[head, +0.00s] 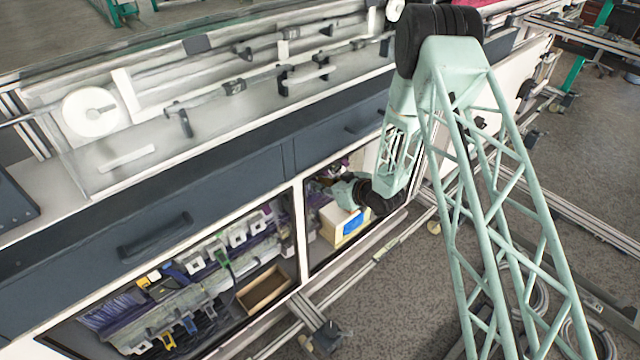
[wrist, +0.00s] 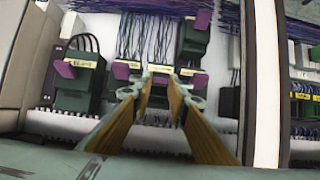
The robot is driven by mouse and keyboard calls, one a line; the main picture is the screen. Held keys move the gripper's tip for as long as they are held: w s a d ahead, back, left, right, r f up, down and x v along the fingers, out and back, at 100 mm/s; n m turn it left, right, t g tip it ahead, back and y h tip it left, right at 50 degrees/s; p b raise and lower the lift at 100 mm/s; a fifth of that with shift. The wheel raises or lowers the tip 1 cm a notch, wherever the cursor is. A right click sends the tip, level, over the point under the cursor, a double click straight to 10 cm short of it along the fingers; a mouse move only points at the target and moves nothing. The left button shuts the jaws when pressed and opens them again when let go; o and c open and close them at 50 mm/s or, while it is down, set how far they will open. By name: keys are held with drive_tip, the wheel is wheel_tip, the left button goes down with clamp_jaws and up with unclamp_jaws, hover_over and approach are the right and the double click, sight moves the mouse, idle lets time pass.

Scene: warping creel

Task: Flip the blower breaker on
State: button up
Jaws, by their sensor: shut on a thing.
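In the wrist view my gripper (wrist: 160,85) reaches into the cabinet with its two wood-coloured fingers close together. The tips meet at the middle of a row of dark breakers with yellow labels, shut on a small part there that the tips mostly hide, seemingly a breaker lever. Purple levers show on both sides of the tips, one on the left (wrist: 125,70) and one on the right (wrist: 199,80). I cannot read the labels, so I cannot tell which breaker is the blower's. In the head view my wrist is in the right cabinet opening and the fingertips are hidden.
A dark breaker with a purple lever (wrist: 65,68) stands at the left, and another (wrist: 203,19) at the upper right. A white post (wrist: 262,90) borders the right side. In the head view a cream box with a blue panel (head: 345,226) sits below my wrist.

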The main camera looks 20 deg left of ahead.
drive_tip(key=shift+w+a+r+g+h+p, duration=0.1)
drive_tip(key=shift+r+g+h+p, duration=0.25)
drive_tip(key=shift+h+p, duration=0.2)
drive_tip(key=shift+w+a+r+g+h+p, duration=0.1)
drive_tip(key=shift+r+g+h+p, duration=0.2)
drive_tip(key=shift+h+p, duration=0.25)
drive_tip(key=o, duration=0.9)
drive_tip(key=shift+v, duration=6)
drive_tip(key=shift+a+r, duration=0.15)
drive_tip(key=shift+r, duration=0.05)
